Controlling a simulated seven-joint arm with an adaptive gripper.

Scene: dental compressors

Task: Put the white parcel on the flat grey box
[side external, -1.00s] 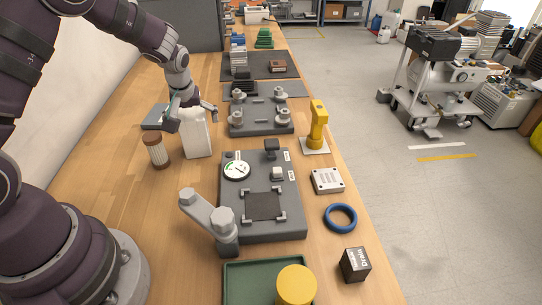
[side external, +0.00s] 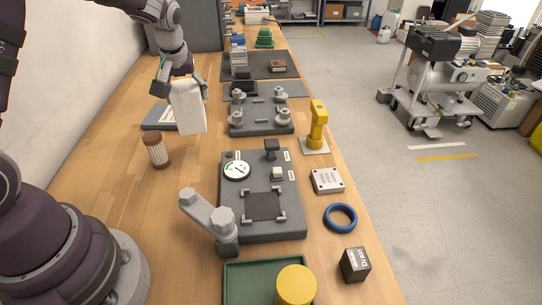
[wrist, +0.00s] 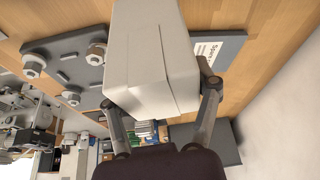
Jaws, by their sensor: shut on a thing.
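The white parcel (side external: 189,108) is an upright block, held in the air above the wooden table in the side view. It also fills the middle of the wrist view (wrist: 150,55). My gripper (side external: 181,85) is shut on its upper part, and in the wrist view a finger of my gripper (wrist: 163,92) lies along each side of it. The flat grey box (side external: 152,117) lies on the table just behind and left of the parcel, which hides part of it. In the wrist view the box (wrist: 231,46) shows a white label with partly hidden print.
A grey plate with several knobs (side external: 262,116) lies to the right. A grey fixture with a dial (side external: 262,205) is nearer. Bare table lies left of the jar.

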